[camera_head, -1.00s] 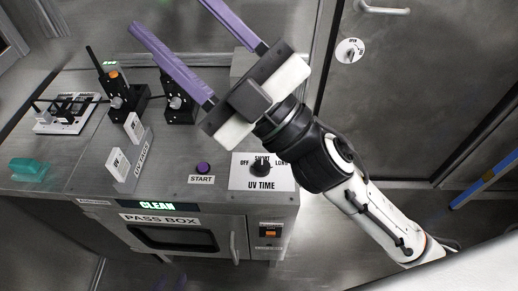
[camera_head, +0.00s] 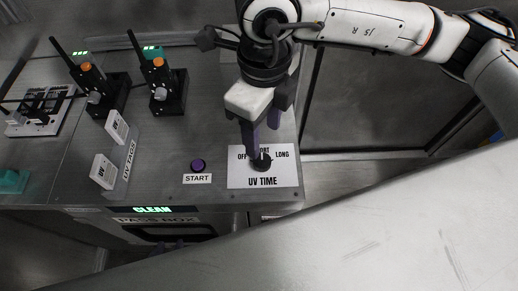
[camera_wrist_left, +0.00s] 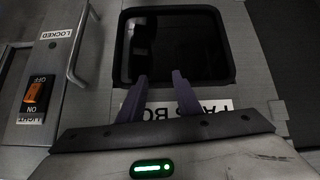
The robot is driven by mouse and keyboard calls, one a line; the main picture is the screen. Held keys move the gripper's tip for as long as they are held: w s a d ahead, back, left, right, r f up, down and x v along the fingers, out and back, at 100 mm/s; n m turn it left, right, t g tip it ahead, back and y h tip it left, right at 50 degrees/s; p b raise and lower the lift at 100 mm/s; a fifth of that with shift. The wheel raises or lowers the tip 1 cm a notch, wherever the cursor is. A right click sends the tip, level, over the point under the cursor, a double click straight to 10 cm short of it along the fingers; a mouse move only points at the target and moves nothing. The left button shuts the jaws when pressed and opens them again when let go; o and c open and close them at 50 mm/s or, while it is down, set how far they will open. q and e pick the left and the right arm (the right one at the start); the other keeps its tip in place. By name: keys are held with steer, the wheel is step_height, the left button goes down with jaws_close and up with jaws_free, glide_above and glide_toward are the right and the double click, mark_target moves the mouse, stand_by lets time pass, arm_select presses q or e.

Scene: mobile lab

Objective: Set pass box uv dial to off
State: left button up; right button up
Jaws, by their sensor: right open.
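The UV TIME dial (camera_head: 262,163) is a black knob on a white plate (camera_head: 283,179) marked OFF, SHORT and LONG, on the pass box top. My right gripper (camera_head: 264,145) points down over it, open, with one purple finger right at the knob and the other behind it to the right. The finger hides part of SHORT and part of the knob, so its setting is hard to read; I cannot tell if they touch. My left gripper (camera_head: 172,245) is low by the pass box front. In the left wrist view its fingers (camera_wrist_left: 162,95) are apart and empty.
A purple START button (camera_head: 198,165) and a UV TAGS holder (camera_head: 127,160) with white tags stand left of the dial. The pass box window (camera_wrist_left: 172,45) and an orange light switch (camera_wrist_left: 36,93) are near my left gripper.

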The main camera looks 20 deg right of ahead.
mark_target(262, 160)
arm_select(q)
steer(key=shift+r+p, duration=0.45)
steer(key=shift+r, duration=0.05)
arm_select(e)
step_height(262, 160, down, 9)
steer(key=shift+s+f, duration=0.1)
steer(key=shift+c, duration=0.4)
